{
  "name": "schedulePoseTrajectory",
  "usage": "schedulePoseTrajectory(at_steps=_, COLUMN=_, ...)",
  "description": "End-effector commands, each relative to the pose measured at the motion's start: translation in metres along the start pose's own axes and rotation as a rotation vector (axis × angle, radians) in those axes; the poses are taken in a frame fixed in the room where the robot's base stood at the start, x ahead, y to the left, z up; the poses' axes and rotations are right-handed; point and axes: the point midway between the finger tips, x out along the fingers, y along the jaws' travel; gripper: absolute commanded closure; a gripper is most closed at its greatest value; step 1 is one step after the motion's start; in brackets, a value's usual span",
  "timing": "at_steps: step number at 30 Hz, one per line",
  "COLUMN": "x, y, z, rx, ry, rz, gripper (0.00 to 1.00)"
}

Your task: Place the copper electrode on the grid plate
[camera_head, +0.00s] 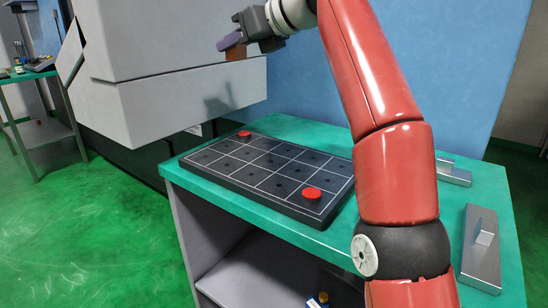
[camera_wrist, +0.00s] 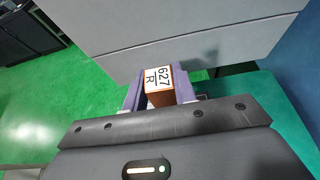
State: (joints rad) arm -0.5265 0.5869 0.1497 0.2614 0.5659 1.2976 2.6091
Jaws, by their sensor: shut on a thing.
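The copper electrode (camera_head: 236,53) is a brown block between the purple fingers of my gripper (camera_head: 233,45), held up in the air in front of the grey machine. In the wrist view the electrode (camera_wrist: 160,86) has a white label reading "627 R" on its face, and my gripper (camera_wrist: 160,92) is shut on it from both sides. The black grid plate (camera_head: 268,173) with white lines and small holes lies on the green-topped table, below and to the right of the gripper.
The grey machine housing (camera_head: 180,95) stands behind and left, close to the gripper. Metal blocks (camera_head: 481,245) and (camera_head: 453,172) lie at the table's right. My red arm hides part of the table (camera_head: 330,245). A side bench (camera_head: 40,130) stands far left.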

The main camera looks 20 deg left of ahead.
Motion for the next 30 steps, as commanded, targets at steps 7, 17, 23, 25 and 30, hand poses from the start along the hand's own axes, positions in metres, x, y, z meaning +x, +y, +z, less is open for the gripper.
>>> schedulePoseTrajectory(at_steps=7, x=0.000, y=0.001, z=-0.002, rx=-0.001, ry=-0.002, rz=0.000, gripper=1.00)
schedulePoseTrajectory(at_steps=17, x=0.017, y=0.001, z=-0.041, rx=0.003, ry=0.000, rz=0.000, gripper=1.00)
schedulePoseTrajectory(at_steps=23, x=0.037, y=0.001, z=-0.092, rx=0.002, ry=-0.001, rz=-0.001, gripper=1.00)
schedulePoseTrajectory(at_steps=25, x=0.044, y=0.001, z=-0.108, rx=0.002, ry=-0.001, rz=-0.002, gripper=1.00)
schedulePoseTrajectory(at_steps=30, x=0.056, y=0.001, z=-0.135, rx=0.002, ry=-0.002, rz=-0.001, gripper=1.00)
